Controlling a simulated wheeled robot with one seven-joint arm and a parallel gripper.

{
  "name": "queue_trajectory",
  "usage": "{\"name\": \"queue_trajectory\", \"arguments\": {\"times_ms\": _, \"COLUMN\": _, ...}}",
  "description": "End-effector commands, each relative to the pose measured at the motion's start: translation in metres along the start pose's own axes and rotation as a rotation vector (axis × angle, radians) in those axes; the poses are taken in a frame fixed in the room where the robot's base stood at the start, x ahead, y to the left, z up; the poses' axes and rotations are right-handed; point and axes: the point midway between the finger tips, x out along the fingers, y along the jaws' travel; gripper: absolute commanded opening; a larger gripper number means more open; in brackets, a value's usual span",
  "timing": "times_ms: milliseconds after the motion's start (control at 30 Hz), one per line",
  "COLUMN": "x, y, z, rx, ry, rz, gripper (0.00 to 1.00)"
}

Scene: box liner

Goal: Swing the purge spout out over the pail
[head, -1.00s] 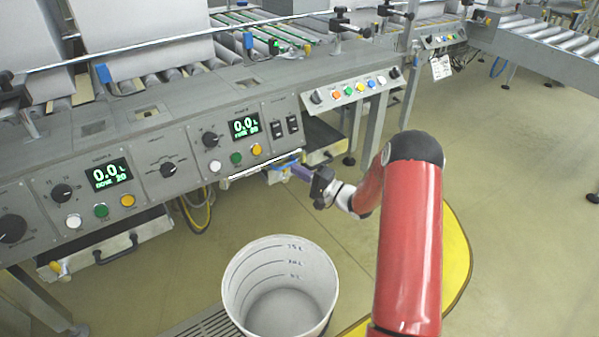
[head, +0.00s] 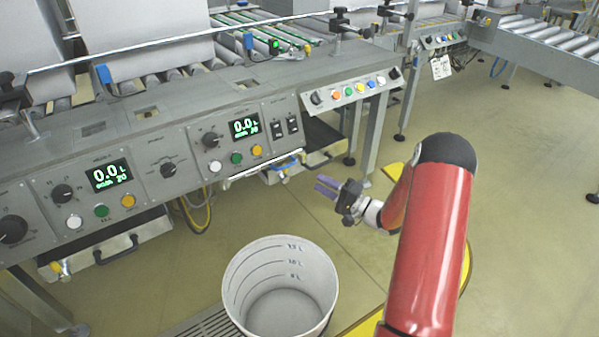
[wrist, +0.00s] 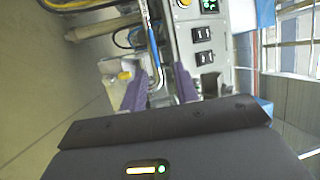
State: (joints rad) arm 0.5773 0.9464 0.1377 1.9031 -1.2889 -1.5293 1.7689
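The white pail (head: 235,285) stands open and empty on the floor in front of the machine, with level marks inside. A thin bright metal tube (head: 250,172), which looks like the purge spout, lies along the machine front under the right-hand panel, not over the pail. A blue part (head: 287,163) is near its right end. The tube also shows in the wrist view (wrist: 152,40), beyond my fingers. My gripper (head: 326,187) has purple fingers, apart and empty, to the right of the tube's end. In the wrist view the fingers (wrist: 160,92) stand open with a gap between them.
The grey control panel (head: 150,148) runs above the tube. A drawer-like tray with a handle (head: 118,248) juts out at the left. A floor grate (head: 205,325) lies beside the pail. The floor between pail and machine is clear.

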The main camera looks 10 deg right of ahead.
Motion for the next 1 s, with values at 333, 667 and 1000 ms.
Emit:
{"name": "queue_trajectory", "arguments": {"times_ms": 333, "x": -0.038, "y": -0.003, "z": 0.002, "rx": 0.000, "ry": -0.001, "rz": -0.002, "gripper": 0.30}}
{"name": "queue_trajectory", "arguments": {"times_ms": 667, "x": -0.038, "y": -0.003, "z": 0.002, "rx": 0.000, "ry": -0.001, "rz": -0.002, "gripper": 0.30}}
{"name": "queue_trajectory", "arguments": {"times_ms": 1000, "x": -0.016, "y": -0.026, "z": -0.011, "rx": -0.181, "ry": 0.056, "rz": 0.131, "gripper": 0.30}}
